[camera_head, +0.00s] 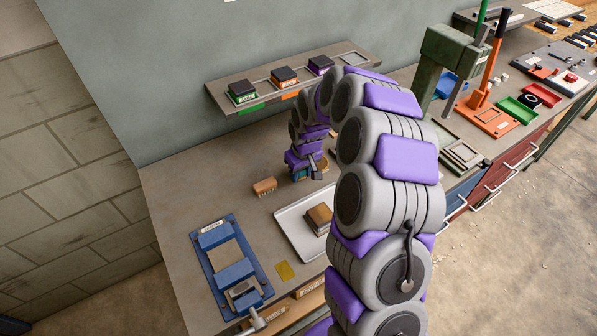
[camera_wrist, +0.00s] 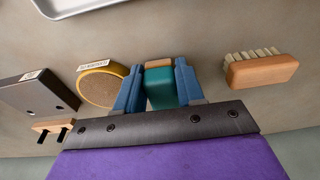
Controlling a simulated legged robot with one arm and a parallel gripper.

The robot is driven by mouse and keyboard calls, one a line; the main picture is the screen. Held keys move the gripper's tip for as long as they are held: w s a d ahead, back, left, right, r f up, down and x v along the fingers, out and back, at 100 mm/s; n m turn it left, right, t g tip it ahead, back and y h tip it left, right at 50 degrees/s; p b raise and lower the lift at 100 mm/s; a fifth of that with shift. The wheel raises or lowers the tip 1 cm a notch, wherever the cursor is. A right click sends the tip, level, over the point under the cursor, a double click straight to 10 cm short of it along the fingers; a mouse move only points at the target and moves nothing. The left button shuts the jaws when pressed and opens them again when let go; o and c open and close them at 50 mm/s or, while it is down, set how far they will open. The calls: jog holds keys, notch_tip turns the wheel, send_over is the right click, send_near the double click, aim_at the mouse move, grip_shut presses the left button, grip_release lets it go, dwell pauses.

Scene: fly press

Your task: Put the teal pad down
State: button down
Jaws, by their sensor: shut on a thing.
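The teal pad (camera_wrist: 159,90), a small block with a brown strip along its far end, sits between the two blue fingers of my gripper (camera_wrist: 158,84) in the wrist view. The fingers are shut on its sides. In the head view my gripper (camera_head: 303,172) is low over the bench, behind the white tray and right of the wooden brush; the pad is mostly hidden there by my arm. I cannot tell whether the pad touches the bench top.
The wooden brush (camera_wrist: 262,70) lies right of the pad in the wrist view. A yellow-rimmed round disc (camera_wrist: 100,88) and a dark block (camera_wrist: 36,93) lie left. The white tray (camera_head: 292,229) holds a brown block (camera_head: 320,218). A shelf (camera_head: 340,53) runs along the wall.

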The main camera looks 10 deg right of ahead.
aim_at(290, 181)
jog(key=shift+f, duration=0.15)
jog(key=shift+a+f, duration=0.1)
jog(key=shift+a, duration=0.1)
jog(key=a, duration=0.3)
jog(key=shift+f, duration=0.2)
jog(key=c, duration=1.1)
grip_release()
jog(key=o, duration=0.4)
jog(key=shift+d+f, duration=0.1)
jog(key=shift+d, duration=1.1)
jog(key=shift+s+a, duration=0.1)
jog(key=shift+a, duration=0.35)
